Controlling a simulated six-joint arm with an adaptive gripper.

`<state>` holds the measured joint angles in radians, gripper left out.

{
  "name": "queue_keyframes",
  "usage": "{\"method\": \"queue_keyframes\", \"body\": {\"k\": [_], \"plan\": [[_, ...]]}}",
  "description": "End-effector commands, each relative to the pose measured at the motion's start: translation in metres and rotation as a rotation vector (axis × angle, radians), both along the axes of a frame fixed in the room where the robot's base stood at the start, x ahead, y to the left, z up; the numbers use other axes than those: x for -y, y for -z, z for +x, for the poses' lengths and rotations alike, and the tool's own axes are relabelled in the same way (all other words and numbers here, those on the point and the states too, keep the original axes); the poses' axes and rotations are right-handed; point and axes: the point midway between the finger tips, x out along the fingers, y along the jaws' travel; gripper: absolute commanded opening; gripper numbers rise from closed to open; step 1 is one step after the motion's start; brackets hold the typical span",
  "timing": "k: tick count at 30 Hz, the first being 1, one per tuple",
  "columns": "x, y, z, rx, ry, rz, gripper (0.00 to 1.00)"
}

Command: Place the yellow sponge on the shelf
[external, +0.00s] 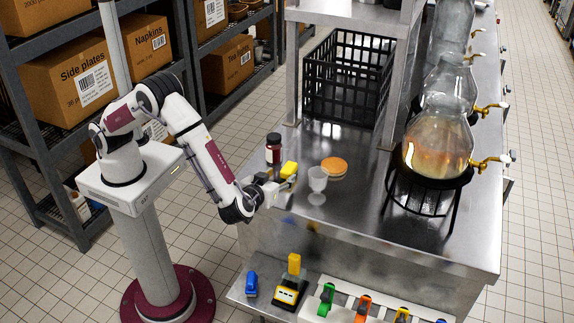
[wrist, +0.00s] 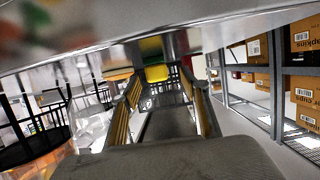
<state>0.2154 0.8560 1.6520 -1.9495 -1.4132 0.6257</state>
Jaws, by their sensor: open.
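A small yellow block (external: 289,169), which looks like the sponge, is at the tips of my gripper (external: 284,182), near the left edge of the steel counter (external: 345,214). In the wrist view the yellow block (wrist: 157,73) shows between and just beyond the two fingers of my gripper (wrist: 161,84), with a green patch above it. The fingers are spread apart. I cannot tell whether they touch the block. A raised steel shelf (external: 345,17) stands over the back of the counter.
A dark red jar (external: 273,149), a clear goblet (external: 317,181) and an orange-brown round item (external: 334,167) stand close to my gripper. A black crate (external: 347,80) is behind. Glass vessels (external: 437,140) on black stands line the right. Colourful items sit along the front ledge.

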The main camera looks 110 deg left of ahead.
Motion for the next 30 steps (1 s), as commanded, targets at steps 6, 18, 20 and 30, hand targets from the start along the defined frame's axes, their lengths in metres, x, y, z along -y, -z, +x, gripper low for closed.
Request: {"method": "queue_keyframes", "body": {"k": [6, 18, 20, 30], "plan": [[-0.013, 0.005, 0.000, 0.000, 0.001, 0.000, 0.45], [-0.016, 0.006, 0.001, 0.000, 0.000, 0.000, 0.45], [-0.019, 0.006, 0.001, 0.000, -0.001, 0.000, 0.45], [-0.052, 0.016, 0.005, -0.001, -0.001, 0.000, 0.45]]}}
